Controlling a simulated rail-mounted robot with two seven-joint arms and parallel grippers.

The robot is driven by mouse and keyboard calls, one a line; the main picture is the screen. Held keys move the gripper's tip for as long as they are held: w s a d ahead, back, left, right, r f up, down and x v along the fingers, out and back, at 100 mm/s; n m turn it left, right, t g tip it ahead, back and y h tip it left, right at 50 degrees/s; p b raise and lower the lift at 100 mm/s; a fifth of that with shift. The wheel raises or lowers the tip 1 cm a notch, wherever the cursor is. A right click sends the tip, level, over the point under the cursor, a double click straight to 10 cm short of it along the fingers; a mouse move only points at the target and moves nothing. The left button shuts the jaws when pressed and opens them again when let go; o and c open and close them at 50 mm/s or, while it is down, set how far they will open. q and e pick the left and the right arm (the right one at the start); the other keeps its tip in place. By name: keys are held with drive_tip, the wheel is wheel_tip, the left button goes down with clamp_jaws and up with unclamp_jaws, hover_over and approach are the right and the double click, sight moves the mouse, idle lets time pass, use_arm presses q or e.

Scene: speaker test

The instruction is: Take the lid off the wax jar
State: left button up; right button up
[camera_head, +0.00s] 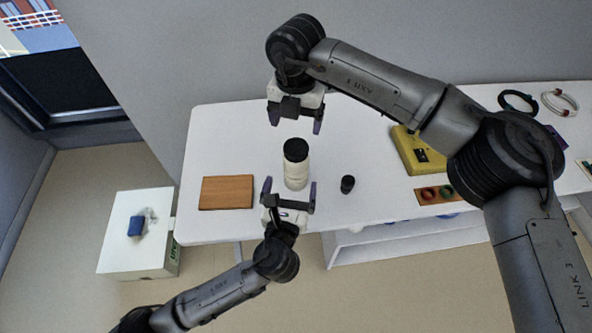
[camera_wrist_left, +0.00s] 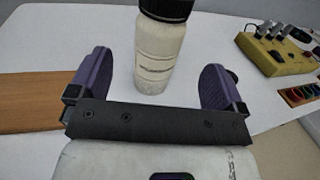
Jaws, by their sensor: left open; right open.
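The wax jar (camera_head: 296,173) is a white cylinder standing upright on the white table, with its black lid (camera_head: 296,149) on top. In the left wrist view the jar (camera_wrist_left: 160,55) stands just beyond the fingers, and the lower part of the lid (camera_wrist_left: 166,8) shows at the top edge. Neither gripper holds the jar.
A brown wooden board (camera_head: 227,193) lies left of the jar. A small black cylinder (camera_head: 347,184) stands to the right. A yellow box (camera_head: 410,150) and a panel with coloured rings (camera_head: 437,194) lie farther right, with cable coils (camera_head: 517,101) behind. The table's (camera_head: 230,135) back left is clear.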

sight(294, 170)
use_arm(q)
drive_tip(key=w, duration=0.2)
drive_tip(key=w+d, duration=0.1)
drive_tip(key=w, duration=0.5)
drive_tip(key=shift+d, duration=0.15)
drive_tip(key=shift+c, duration=0.4)
drive_tip(key=c, duration=1.5)
clamp_jaws()
use_arm(e)
drive_tip(key=shift+m, duration=1.8)
drive_tip(key=shift+f+m, duration=0.4)
drive_tip(key=shift+f, duration=3.65)
